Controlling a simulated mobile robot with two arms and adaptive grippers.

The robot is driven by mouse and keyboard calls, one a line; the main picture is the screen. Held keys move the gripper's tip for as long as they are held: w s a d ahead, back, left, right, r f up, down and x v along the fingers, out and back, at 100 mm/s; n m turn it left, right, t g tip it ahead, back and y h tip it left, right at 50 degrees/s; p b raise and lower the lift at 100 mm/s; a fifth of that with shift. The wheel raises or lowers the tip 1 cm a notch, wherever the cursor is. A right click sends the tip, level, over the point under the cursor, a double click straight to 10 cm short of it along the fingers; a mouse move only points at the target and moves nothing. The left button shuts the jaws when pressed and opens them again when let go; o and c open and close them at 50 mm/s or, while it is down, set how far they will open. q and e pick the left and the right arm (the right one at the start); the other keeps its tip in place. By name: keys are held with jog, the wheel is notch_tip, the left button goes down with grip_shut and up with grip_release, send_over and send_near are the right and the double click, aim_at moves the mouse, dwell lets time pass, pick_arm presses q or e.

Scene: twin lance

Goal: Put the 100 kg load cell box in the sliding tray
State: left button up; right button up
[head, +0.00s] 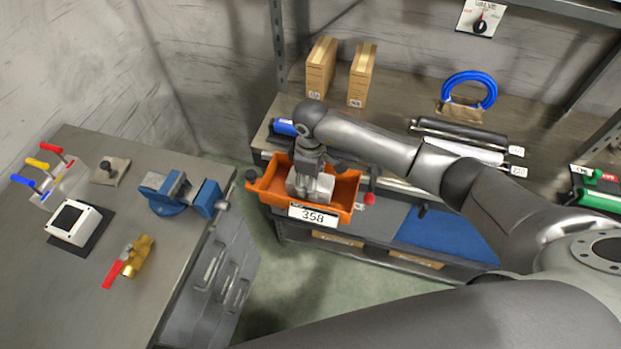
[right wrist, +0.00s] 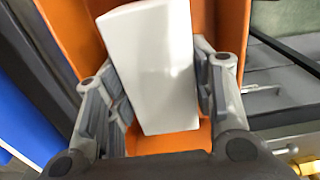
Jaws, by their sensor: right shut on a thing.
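A pale grey-white box (head: 318,189) is in my right gripper (head: 311,172), over and partly inside an orange tray (head: 345,190) with a "358" label at its front. In the right wrist view the plain white box (right wrist: 152,65) sits between the two fingers of the right gripper (right wrist: 163,100), which press on its sides. The orange tray (right wrist: 222,25) shows around and below it. No writing is readable on the box, and I cannot tell whether it touches the tray floor. My left gripper is not in view.
Two cardboard boxes (head: 321,68) (head: 361,76) and a blue hose coil (head: 484,84) are on the shelf behind. A workbench (head: 75,290) at the left bears a blue vise (head: 170,194) and a brass valve (head: 140,257). Floor shows between bench and shelf.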

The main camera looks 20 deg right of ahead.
jog(key=o, duration=1.5)
jog(key=shift+f, duration=0.15)
jog(key=shift+c, duration=0.2)
jog(key=shift+r, duration=0.2)
notch_tip(320, 180, up, 12)
jog(key=b, duration=0.2)
jog(key=shift+a, duration=0.1)
